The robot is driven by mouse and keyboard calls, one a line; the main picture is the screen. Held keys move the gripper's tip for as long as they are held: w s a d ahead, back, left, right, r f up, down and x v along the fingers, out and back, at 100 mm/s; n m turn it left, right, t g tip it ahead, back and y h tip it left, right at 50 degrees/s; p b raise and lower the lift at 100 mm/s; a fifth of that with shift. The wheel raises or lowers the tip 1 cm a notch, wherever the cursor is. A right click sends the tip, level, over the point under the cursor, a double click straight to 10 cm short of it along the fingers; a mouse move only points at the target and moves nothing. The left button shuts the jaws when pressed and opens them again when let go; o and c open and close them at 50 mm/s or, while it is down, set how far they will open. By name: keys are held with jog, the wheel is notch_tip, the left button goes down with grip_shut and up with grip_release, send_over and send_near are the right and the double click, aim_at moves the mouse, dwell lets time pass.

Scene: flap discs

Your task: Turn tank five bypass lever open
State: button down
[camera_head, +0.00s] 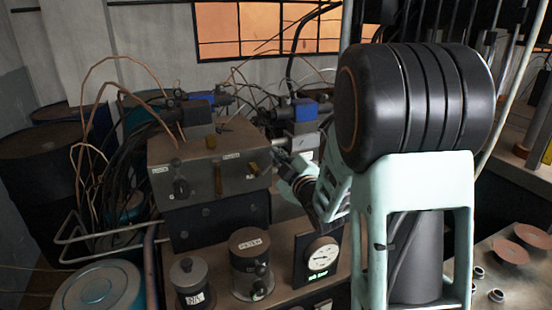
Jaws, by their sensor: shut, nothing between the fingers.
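A brown metal valve box (205,160) stands left of centre, with small white labels too small to read. Its front carries a dark round knob (181,188), a narrow upright handle (217,178) and a brass-coloured lever (253,168) near the right end. I cannot tell which of these is the tank five bypass lever. My gripper (277,156) is shut and empty, just right of the brass-coloured lever and pointing left at the box. Whether its fingertips touch the lever is not clear. My arm hides what lies behind it on the right.
A gauge with a green display (319,257) and two dark cylinders with labels, one (250,262) larger, stand on the bench below the box. Blue-topped valves (203,100), copper wires and black hoses crowd behind and left. Flap discs (525,245) lie at the right.

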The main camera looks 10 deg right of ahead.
jog(key=d+f+m+b, duration=0.4)
jog(key=m+b, duration=0.2)
jog(key=b, duration=0.1)
jog(key=shift+w+f+m+b, duration=0.3)
jog(key=shift+w+f+b, duration=0.05)
jog(key=shift+w+f, duration=0.05)
jog(key=shift+f, duration=0.1)
dwell(0.5)
